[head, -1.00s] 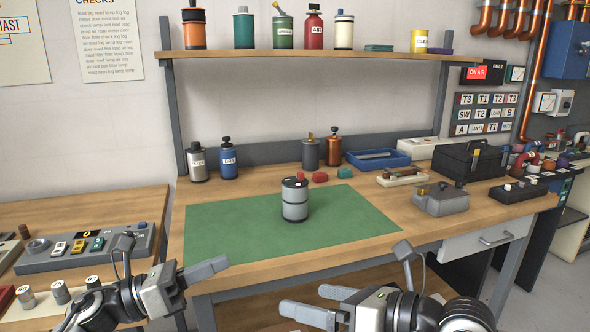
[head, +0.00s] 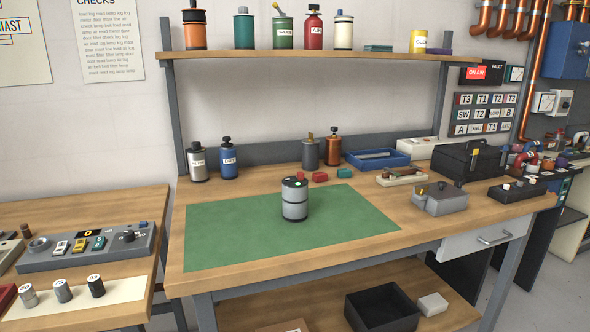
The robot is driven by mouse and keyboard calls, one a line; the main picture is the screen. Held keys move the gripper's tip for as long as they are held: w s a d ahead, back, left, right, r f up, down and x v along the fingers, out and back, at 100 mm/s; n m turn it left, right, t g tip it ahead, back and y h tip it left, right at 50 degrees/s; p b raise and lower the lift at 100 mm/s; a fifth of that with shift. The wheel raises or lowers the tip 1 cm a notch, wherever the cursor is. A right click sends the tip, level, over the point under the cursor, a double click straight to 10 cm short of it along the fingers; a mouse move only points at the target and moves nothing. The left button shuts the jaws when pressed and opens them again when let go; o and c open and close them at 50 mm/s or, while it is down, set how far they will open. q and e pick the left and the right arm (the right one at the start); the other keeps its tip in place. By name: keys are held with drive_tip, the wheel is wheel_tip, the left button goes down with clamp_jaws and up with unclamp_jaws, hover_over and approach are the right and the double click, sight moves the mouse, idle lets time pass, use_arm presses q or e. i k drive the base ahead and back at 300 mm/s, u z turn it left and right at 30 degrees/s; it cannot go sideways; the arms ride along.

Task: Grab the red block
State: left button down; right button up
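A small red block (head: 320,177) lies on the wooden workbench (head: 408,197), just behind the back edge of the green mat (head: 240,225). A teal block (head: 345,173) lies close to its right. A grey and black canister (head: 295,204) with a red piece on its top stands upright on the mat, in front and to the left of the red block. Neither of my grippers shows in the head view.
Behind the blocks stand a grey canister (head: 310,153) and a copper one (head: 333,147). A blue tray (head: 398,160) is at the back right. A grey metal box (head: 440,200) stands at the right. Most of the mat is bare.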

sight(320, 176)
drive_tip(key=z, duration=2.3)
drive_tip(key=i, duration=1.75)
drive_tip(key=u, duration=3.25)
